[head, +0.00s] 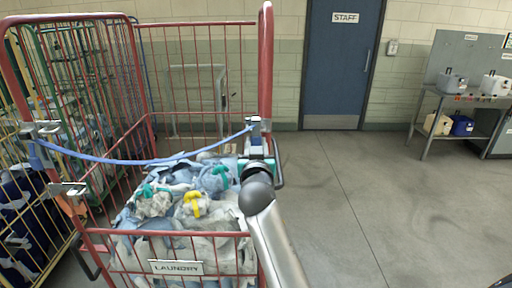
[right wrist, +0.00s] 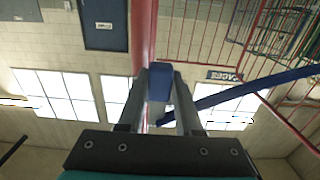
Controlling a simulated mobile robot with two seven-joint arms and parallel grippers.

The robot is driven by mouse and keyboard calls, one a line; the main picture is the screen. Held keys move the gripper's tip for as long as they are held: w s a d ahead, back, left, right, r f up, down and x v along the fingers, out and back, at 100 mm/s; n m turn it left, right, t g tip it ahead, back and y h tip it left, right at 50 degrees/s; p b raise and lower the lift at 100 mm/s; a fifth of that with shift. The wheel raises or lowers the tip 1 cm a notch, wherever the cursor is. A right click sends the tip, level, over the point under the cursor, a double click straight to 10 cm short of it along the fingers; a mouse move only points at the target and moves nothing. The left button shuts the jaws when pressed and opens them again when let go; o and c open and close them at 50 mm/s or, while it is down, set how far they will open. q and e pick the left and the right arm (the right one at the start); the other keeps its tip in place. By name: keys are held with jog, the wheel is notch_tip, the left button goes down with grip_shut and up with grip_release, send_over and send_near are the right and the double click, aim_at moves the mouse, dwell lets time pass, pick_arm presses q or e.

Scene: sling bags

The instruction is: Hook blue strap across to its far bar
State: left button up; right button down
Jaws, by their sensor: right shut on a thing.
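The blue strap (head: 150,162) spans the open front of the red cage trolley (head: 267,60), sagging in the middle. Its left end is at a grey bracket (head: 40,130) on the left post. Its right end is at my right gripper (head: 258,140), close to the right post. In the right wrist view the fingers (right wrist: 157,105) are shut on the strap's blue end piece (right wrist: 158,82), and the strap (right wrist: 245,90) runs off to the right. The red post (right wrist: 143,35) passes close behind the fingers. Whether the end piece touches the post's bracket is unclear. My left gripper is not in view.
The trolley holds a heap of laundry (head: 160,215) below the strap, with a LAUNDRY sign (head: 176,268) on its front. A second grey bracket (head: 67,190) sits lower on the left post. Other cages crowd the left. The floor (head: 360,200) to the right is clear.

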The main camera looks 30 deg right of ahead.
dwell(0.4)
jog(key=shift+f+b, duration=0.95)
jog(key=shift+f, duration=0.1)
jog(key=shift+c, duration=0.5)
grip_release()
jog(key=p+v, duration=0.1)
jog(key=v, duration=0.6)
dwell(0.4)
dwell(0.5)
